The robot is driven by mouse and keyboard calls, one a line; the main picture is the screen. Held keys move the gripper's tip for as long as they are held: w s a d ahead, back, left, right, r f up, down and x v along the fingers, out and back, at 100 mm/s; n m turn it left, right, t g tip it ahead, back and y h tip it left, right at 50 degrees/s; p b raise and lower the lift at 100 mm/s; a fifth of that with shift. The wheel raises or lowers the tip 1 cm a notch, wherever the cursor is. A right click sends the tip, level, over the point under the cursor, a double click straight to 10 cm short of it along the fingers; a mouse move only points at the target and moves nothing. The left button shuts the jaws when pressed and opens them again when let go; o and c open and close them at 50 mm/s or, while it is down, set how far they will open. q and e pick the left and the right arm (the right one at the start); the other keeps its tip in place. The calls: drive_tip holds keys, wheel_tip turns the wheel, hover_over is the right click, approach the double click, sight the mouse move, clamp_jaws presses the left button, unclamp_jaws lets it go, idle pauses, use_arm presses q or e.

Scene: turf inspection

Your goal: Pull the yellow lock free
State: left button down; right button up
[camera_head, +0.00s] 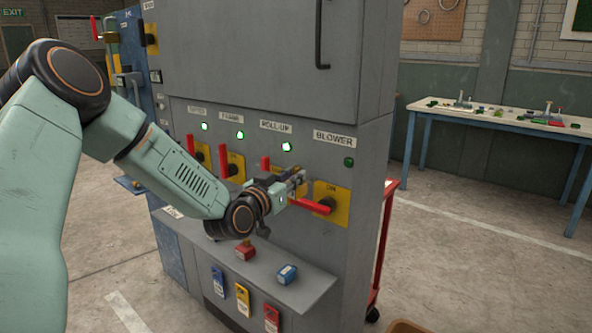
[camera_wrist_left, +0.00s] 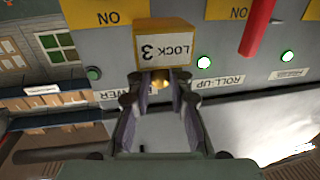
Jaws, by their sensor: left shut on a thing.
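The yellow lock (camera_wrist_left: 165,47), marked "LOCK 3", shows upside down in the wrist view at the tips of my left gripper (camera_wrist_left: 155,84). The fingers are closed in on it, with a small brass-coloured part between the tips. In the head view my left gripper (camera_head: 292,184) is at the blower switch, by its red handle (camera_head: 310,206), which lies sideways. The lock is not clear there. Whether its shackle still passes through the switch is hidden. My right gripper is not in view.
The other red handles (camera_head: 223,161) on the grey cabinet (camera_head: 270,55) hang upright under lit green lamps. A red lock (camera_head: 246,250) and a blue lock (camera_head: 287,274) lie on the shelf below, with coloured tags (camera_head: 243,299) on its front. A workbench (camera_head: 505,122) stands at right.

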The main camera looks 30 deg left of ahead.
use_arm(q)
drive_tip(key=s+p, duration=0.2)
drive_tip(key=s, duration=0.1)
drive_tip(key=shift+a+p, duration=0.1)
drive_tip(key=shift+p, duration=0.3)
